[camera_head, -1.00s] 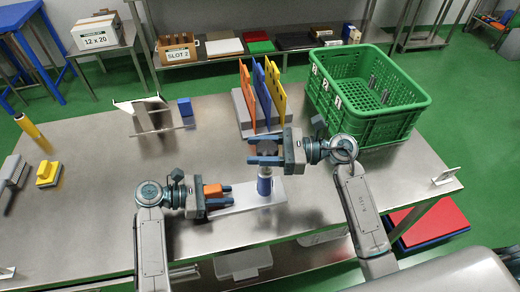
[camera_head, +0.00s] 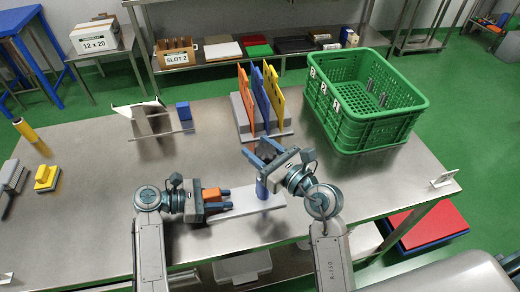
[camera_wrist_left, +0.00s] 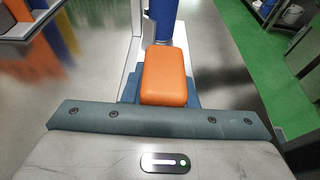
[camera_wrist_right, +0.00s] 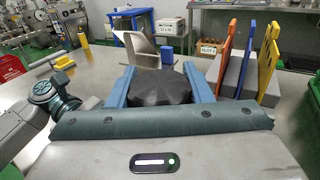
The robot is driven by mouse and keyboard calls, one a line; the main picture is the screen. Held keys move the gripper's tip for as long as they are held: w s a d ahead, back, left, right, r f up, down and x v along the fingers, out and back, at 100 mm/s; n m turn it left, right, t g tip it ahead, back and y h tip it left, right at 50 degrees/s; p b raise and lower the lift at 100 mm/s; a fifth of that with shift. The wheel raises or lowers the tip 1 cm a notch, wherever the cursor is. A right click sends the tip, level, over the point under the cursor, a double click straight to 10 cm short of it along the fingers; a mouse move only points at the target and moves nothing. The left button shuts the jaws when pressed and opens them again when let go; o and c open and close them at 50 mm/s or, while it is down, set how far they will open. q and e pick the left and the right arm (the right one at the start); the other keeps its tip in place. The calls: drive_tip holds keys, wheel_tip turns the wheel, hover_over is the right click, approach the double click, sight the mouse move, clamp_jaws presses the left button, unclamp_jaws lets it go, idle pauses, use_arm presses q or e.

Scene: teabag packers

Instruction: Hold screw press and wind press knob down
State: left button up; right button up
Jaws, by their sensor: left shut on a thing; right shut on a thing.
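The screw press has a white base plate (camera_head: 238,208), a blue column (camera_head: 262,189) and an orange block (camera_head: 212,194) on its left side. My left gripper (camera_head: 222,199) is shut on the orange block, which fills the space between its fingers in the left wrist view (camera_wrist_left: 164,78). The blue column rises just beyond the block there. The dark press knob (camera_wrist_right: 160,85) sits between the fingers of my right gripper (camera_head: 262,155), which is shut on it from above the column. In the head view the right gripper mostly hides the knob.
A rack with orange, blue and yellow boards (camera_head: 262,97) stands behind the press. A green crate (camera_head: 345,130) is at the back right. A metal stand (camera_head: 150,122) and a blue block (camera_head: 184,111) are at the back left.

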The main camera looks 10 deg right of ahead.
drive_tip(key=shift+m+t+h, duration=0.3)
drive_tip(key=shift+m+h, duration=0.2)
drive_tip(key=shift+h, duration=0.2)
drive_tip(key=o, duration=1)
drive_tip(key=shift+d, duration=0.1)
drive_tip(key=v, duration=1.2)
